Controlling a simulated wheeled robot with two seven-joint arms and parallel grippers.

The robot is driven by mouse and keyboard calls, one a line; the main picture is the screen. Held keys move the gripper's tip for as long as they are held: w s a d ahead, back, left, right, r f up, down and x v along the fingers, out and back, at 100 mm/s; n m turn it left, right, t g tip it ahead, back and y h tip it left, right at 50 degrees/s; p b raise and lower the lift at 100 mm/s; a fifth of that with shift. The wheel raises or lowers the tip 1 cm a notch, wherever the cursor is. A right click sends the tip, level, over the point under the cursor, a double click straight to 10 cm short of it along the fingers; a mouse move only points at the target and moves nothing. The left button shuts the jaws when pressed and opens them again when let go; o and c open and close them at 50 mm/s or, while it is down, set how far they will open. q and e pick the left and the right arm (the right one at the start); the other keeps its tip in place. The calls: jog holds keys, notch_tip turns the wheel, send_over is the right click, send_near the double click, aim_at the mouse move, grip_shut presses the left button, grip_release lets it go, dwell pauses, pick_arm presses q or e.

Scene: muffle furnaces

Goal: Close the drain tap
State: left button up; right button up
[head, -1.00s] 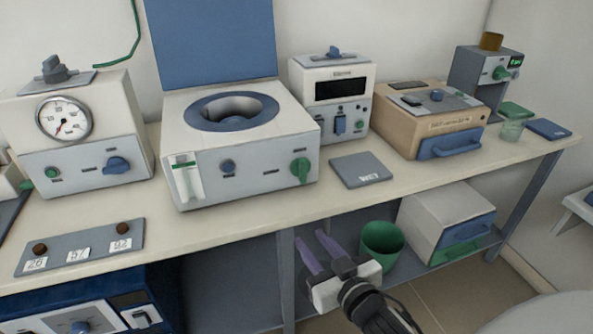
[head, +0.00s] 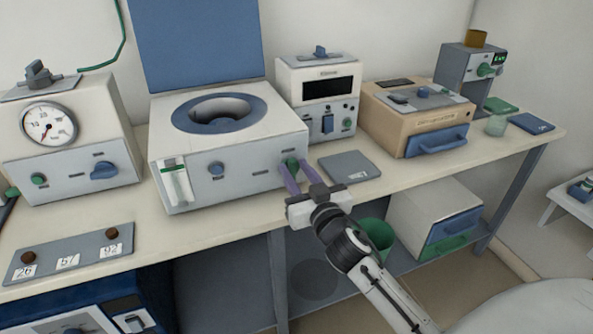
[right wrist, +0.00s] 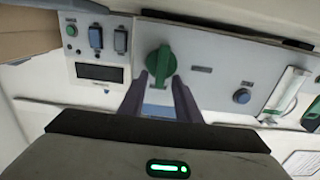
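The green tap knob (head: 291,163) is on the right of the front panel of the white bath unit (head: 235,160) with a round blue-rimmed opening. My right gripper (head: 296,168) is at the knob, with its two purple fingers apart and pointing at the panel. In the right wrist view the green knob (right wrist: 161,62) shows between and just beyond the fingertips (right wrist: 159,80), its grip bar roughly upright. Whether the fingers touch it I cannot tell. In the head view the fingers partly cover the knob. My left gripper is not in view.
A blue knob (head: 216,170) and a sight gauge (head: 175,183) share the panel. A grey pad (head: 348,166) lies on the bench to the right. A white box with a display (head: 318,98) stands behind. A green bin (head: 376,238) is below on the shelf.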

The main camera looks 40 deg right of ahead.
grip_shut()
jog(key=shift+a+n, duration=0.1)
jog(key=shift+n, duration=0.3)
jog(key=n, duration=0.2)
jog(key=shift+w+a+n+p, duration=0.1)
jog(key=shift+a+n+p, duration=0.1)
jog(key=shift+n+p, duration=0.2)
jog(key=n, duration=0.3)
jog(key=shift+a+f+n+p, duration=0.15)
jog(key=shift+a+n+p, duration=0.15)
jog(key=n, duration=0.5)
jog(key=shift+w+a+f, duration=0.15)
jog(key=shift+a+f, duration=0.2)
jog(key=shift+f, duration=0.05)
jog(key=n, duration=0.3)
jog(key=f+n, duration=0.1)
jog(key=n, duration=0.1)
jog(key=shift+a+n, duration=0.1)
jog(key=shift+n, duration=0.3)
